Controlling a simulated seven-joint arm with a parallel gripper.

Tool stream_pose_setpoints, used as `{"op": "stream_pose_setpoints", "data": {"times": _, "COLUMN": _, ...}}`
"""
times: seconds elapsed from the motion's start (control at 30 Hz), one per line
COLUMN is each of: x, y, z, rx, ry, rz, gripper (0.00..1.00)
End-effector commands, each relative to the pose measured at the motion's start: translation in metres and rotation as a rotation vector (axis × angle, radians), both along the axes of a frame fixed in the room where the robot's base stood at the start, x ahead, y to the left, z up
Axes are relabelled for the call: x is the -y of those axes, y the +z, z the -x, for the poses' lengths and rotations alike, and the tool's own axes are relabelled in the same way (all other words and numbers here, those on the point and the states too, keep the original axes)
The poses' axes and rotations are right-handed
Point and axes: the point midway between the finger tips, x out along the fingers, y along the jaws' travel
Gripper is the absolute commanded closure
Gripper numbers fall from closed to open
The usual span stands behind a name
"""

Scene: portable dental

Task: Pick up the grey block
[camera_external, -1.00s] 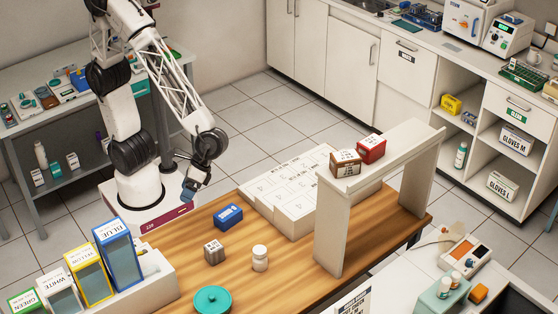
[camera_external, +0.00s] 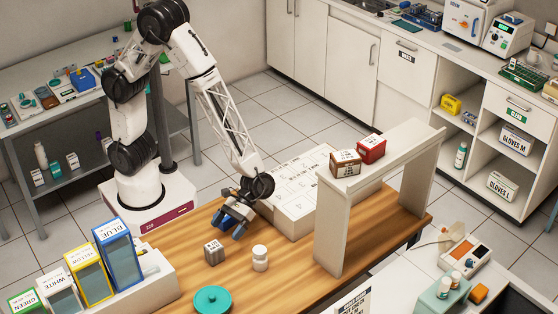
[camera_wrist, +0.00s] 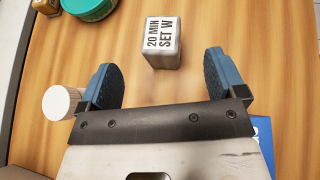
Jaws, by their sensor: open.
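The grey block (camera_external: 214,252) stands on the wooden table in the external view. In the wrist view the grey block (camera_wrist: 162,42) shows dark lettering reading "20 MIN SET W" and sits ahead of the fingertips, roughly between their lines. My gripper (camera_external: 232,220) is above the table, behind and to the right of the block in the external view. In the wrist view my gripper (camera_wrist: 162,76) is open, its two blue fingers apart with nothing between them. The block is apart from both fingers.
A white bottle (camera_external: 260,258) stands right of the block; its cap (camera_wrist: 61,102) is beside the left finger. A teal round lid (camera_external: 212,300) lies in front. A blue box is mostly hidden by my gripper. A white shelf (camera_external: 333,225) stands right.

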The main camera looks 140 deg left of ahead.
Motion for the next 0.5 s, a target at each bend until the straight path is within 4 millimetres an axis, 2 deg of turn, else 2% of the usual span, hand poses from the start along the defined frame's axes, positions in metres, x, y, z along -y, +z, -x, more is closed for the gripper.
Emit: {"op": "stream_pose_setpoints", "data": {"times": 0.5, "x": 0.0053, "y": -0.0037, "z": -0.0014, "rx": -0.002, "ry": 0.001, "rz": 0.002, "gripper": 0.1}}
